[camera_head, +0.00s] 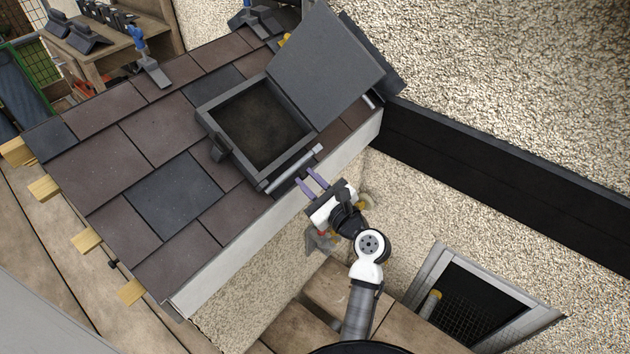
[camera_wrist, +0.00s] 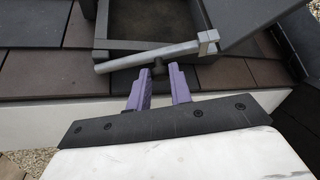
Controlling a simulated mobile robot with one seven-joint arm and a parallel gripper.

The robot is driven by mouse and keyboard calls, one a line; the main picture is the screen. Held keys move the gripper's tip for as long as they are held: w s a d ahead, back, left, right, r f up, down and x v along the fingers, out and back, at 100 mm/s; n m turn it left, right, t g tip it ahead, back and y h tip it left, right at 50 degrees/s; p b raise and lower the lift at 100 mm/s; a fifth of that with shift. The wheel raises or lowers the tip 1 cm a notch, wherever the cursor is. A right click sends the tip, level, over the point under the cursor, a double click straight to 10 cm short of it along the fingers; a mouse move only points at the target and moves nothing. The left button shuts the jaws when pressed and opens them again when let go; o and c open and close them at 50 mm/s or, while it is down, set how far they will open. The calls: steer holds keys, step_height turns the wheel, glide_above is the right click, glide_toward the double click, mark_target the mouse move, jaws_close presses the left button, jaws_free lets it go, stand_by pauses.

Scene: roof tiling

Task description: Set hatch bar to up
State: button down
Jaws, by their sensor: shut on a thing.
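The hatch (camera_head: 257,125) is a dark square frame on the tiled roof, with its grey lid (camera_head: 326,66) standing open. The hatch bar (camera_head: 292,170) is a light grey rod lying along the frame's near edge. In the wrist view the bar (camera_wrist: 155,54) slants slightly up to the right and ends in a square block. My gripper (camera_head: 304,177) has purple fingers that reach the bar's near side around its middle.
Brown and dark tiles (camera_head: 175,195) surround the hatch. A white roof edge (camera_head: 240,248) runs below my gripper. A rough plaster wall (camera_head: 520,110) with a dark band stands at the right. Tools lie on the upper roof, and a wooden bench (camera_head: 120,45) stands at upper left.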

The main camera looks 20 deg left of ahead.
steer(key=shift+s+d+r+n+t+h+b, duration=0.15)
steer(key=shift+s+r+n+t+h+b, duration=0.3)
steer(key=shift+s+t, duration=0.45)
steer(key=shift+s+d+r+n+t+h+b, duration=0.1)
steer(key=shift+s+r+n+t+h+b, duration=0.35)
steer(key=shift+t, duration=0.65)
steer(key=shift+s+r, duration=0.1)
steer(key=shift+s, duration=0.05)
steer(key=c, duration=1.3)
jaws_free()
steer(key=shift+o, duration=0.2)
